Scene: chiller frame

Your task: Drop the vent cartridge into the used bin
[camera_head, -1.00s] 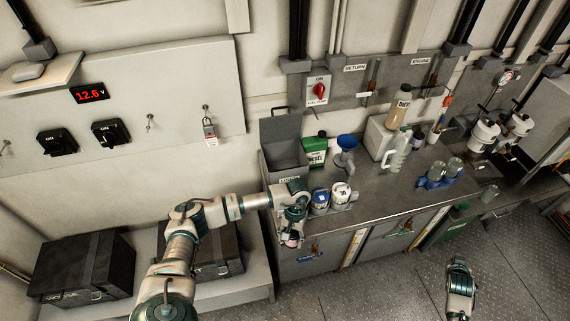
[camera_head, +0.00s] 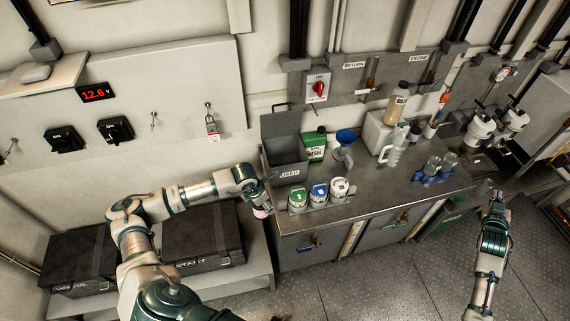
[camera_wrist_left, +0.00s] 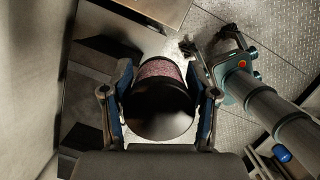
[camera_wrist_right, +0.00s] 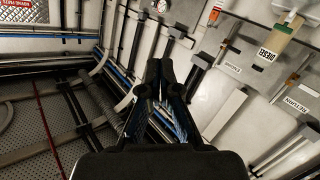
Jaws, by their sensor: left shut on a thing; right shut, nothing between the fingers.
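The used bin (camera_head: 288,171) is an open grey box with a raised lid, on the left end of the metal bench, with a white label on its front. My left gripper (camera_head: 259,205) is in front of the bench's left end, lower than the bin and left of the canisters. It is shut on the vent cartridge (camera_wrist_left: 162,105), which has a dark cap and a pinkish mesh band in the left wrist view. The cartridge is partly hidden in the head view (camera_head: 262,212). My right gripper (camera_head: 497,199) is shut and empty, above the floor at the right.
Three small canisters (camera_head: 319,194) stand in a rack at the bench's front edge, right of the bin. Dark cases (camera_head: 203,240) sit on a low shelf at the left. The floor in front is clear.

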